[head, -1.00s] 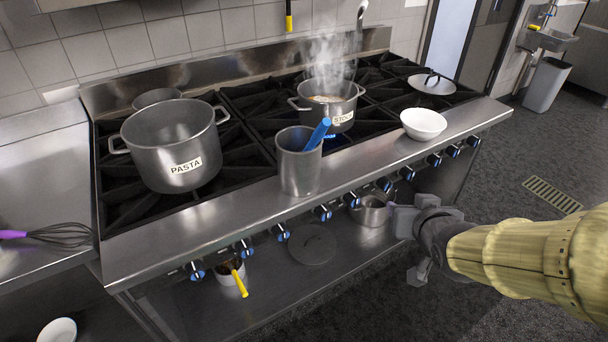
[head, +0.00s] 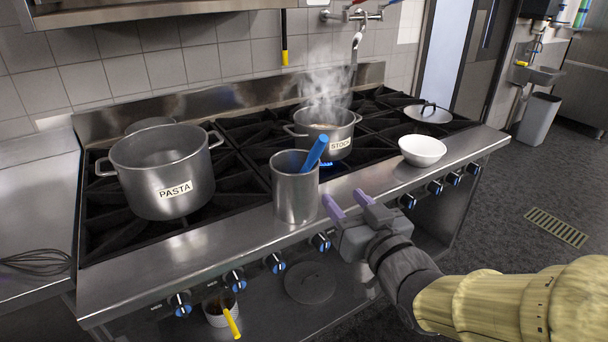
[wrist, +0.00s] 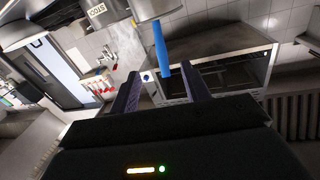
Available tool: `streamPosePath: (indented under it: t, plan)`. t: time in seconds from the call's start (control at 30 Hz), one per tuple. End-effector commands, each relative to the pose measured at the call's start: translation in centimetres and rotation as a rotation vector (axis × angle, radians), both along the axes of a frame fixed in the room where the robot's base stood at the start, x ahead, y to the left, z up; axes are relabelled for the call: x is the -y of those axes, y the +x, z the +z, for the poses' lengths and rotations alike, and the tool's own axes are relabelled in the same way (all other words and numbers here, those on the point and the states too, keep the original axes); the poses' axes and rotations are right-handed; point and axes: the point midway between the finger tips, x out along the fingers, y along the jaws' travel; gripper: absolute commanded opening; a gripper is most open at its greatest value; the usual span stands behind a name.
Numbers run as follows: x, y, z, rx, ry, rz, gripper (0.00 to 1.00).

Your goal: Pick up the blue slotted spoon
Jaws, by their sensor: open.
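The blue spoon (head: 315,151) stands tilted in a steel canister (head: 295,193) on the stove's front ledge. Only its blue handle shows above the rim; its lower end is hidden inside. My gripper (head: 348,201) is open and empty, just right of the canister and lower than the handle, its purple fingers pointing toward the stove.
A pot labelled PASTA (head: 165,175) stands left of the canister. A steaming STOCK pot (head: 322,128) sits behind it over a blue flame. A white bowl (head: 422,151) is on the ledge to the right. Knobs (head: 320,242) line the stove's front.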

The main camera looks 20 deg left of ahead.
Motion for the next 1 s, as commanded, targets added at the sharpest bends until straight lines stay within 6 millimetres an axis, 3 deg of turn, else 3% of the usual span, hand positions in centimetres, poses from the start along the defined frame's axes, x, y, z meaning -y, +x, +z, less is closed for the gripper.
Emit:
streamPosePath:
  t: [0.2,1.0]
  plan:
    - [-1.1,1.3,0.4,-0.005,-0.003,0.0,0.47]
    - [-2.8,3.4,0.4,-0.005,-0.003,0.0,0.47]
